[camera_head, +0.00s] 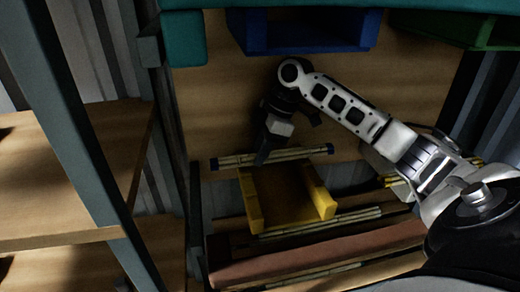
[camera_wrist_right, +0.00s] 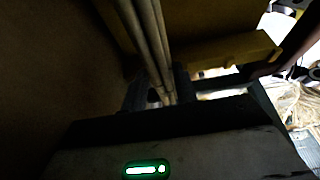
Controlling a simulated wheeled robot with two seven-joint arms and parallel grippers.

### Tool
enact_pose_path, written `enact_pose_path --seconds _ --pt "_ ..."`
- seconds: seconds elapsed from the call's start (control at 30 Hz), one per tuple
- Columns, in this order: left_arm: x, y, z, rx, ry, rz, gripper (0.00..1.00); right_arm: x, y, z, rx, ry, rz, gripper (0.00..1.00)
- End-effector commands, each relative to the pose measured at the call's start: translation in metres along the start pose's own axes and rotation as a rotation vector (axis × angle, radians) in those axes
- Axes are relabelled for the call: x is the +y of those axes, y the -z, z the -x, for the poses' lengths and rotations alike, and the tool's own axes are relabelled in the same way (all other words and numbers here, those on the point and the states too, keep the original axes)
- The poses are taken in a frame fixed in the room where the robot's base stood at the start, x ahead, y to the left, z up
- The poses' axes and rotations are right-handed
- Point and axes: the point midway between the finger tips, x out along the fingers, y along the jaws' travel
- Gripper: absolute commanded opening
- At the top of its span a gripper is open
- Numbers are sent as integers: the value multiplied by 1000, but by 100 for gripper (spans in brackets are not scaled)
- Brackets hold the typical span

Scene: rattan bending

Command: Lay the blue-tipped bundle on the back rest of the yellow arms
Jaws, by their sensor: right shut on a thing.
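In the right wrist view the rods (camera_wrist_right: 151,42) run down between my fingers (camera_wrist_right: 160,97), beside a yellow arm (camera_wrist_right: 235,50). I cannot tell whether the bundle touches the yellow arms or hangs just above them. My left gripper is not in view.
More rods (camera_head: 320,229) lie in front of and below the yellow arms, with a reddish-brown beam (camera_head: 310,255) nearer me. A blue bin (camera_head: 300,36) and a green bin (camera_head: 450,28) stand above. A shelf with a grey post (camera_head: 72,130) stands at left.

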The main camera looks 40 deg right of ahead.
Motion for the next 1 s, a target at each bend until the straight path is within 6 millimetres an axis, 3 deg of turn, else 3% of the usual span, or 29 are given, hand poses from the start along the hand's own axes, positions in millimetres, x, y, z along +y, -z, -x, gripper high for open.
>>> enact_pose_path --seconds 0.37,0.4,0.47,0.8,1.0 --pt "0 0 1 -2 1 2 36 0 -2 -6 2 -1 0 5" --pt "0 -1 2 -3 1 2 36 0 -3 -7 2 -1 0 34" --pt "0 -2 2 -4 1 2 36 0 -3 -6 2 -1 0 50" --pt "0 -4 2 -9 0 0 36 0 -2 -4 2 -3 0 50" --pt "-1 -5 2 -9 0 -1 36 1 -2 24 2 -6 0 50"
